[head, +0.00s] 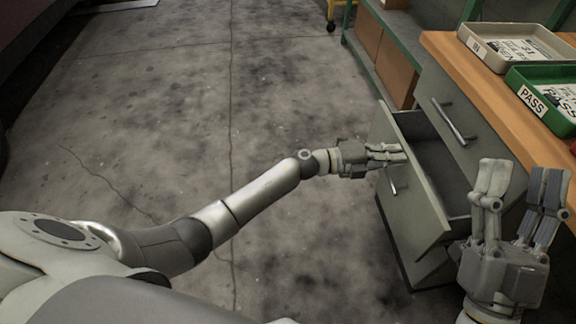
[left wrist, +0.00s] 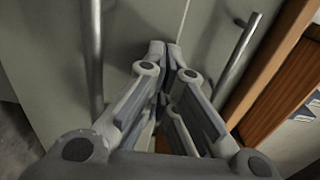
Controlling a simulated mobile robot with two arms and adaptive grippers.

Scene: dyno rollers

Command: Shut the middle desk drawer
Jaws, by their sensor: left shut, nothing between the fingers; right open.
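The middle desk drawer (head: 415,215) is grey and stands pulled out from the desk, and its empty-looking inside (head: 437,165) shows. Its bar handle (head: 392,182) is on the front panel. My left gripper (head: 404,153) is shut and empty, with its fingertips at the upper edge of that front panel, just above the handle. I cannot tell whether they touch. In the left wrist view the shut fingers (left wrist: 168,52) point at grey drawer fronts, with a bar handle on each side. My right gripper (head: 522,185) is open and empty in front of the desk, hiding part of it.
The upper drawer (head: 440,100) is shut below the wooden desktop (head: 455,55). A beige tray (head: 500,58) and a green PASS tray (head: 520,75) stand on top. A green-framed shelf (head: 365,60) with boxes stands behind. The concrete floor (head: 150,110) at left is clear.

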